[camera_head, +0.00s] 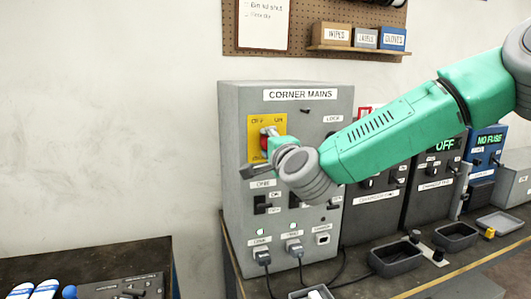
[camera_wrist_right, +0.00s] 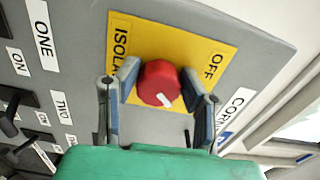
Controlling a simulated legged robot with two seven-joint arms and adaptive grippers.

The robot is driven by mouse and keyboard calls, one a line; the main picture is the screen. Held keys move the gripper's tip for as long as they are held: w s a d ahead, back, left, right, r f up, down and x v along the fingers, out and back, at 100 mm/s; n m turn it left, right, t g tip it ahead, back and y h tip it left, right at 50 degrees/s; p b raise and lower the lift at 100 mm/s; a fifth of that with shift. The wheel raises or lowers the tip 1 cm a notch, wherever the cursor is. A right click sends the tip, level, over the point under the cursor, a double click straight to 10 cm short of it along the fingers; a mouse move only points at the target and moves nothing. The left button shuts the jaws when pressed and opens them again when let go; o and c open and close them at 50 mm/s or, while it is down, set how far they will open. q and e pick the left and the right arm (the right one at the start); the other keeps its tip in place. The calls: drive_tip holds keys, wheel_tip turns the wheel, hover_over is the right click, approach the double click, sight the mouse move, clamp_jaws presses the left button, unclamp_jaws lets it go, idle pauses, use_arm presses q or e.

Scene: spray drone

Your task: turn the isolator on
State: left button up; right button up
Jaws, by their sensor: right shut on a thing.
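The isolator is a red round knob (camera_wrist_right: 158,83) with a white mark on a yellow plate (camera_wrist_right: 183,40) in the right wrist view. The plate reads OFF at one corner and ISOLA... along another edge. In the head view the yellow plate (camera_head: 252,128) is at the upper left of the grey CORNER MAINS box (camera_head: 325,105). My right gripper (camera_wrist_right: 160,75) has one finger on each side of the knob and is shut on it. In the head view my right wrist hides part of the plate and knob. My left gripper is not in view.
Below the knob are black switches (camera_head: 262,208), lit green lamps and plugged cables. Open trays (camera_head: 397,258) lie in front. The wall at left is bare.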

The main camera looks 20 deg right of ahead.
drive_tip(key=shift+d+f+m, duration=0.15)
drive_tip(key=shift+m, duration=0.25)
drive_tip(key=o, duration=1.1)
drive_tip(key=shift+o, duration=0.2)
drive_tip(key=shift+d, duration=0.2)
drive_tip(key=shift+s, duration=0.1)
drive_tip(key=s, duration=1.1)
drive_tip(key=shift+s+d, duration=0.35)
drive_tip(key=shift+s, duration=0.05)
drive_tip(key=shift+a, duration=0.1)
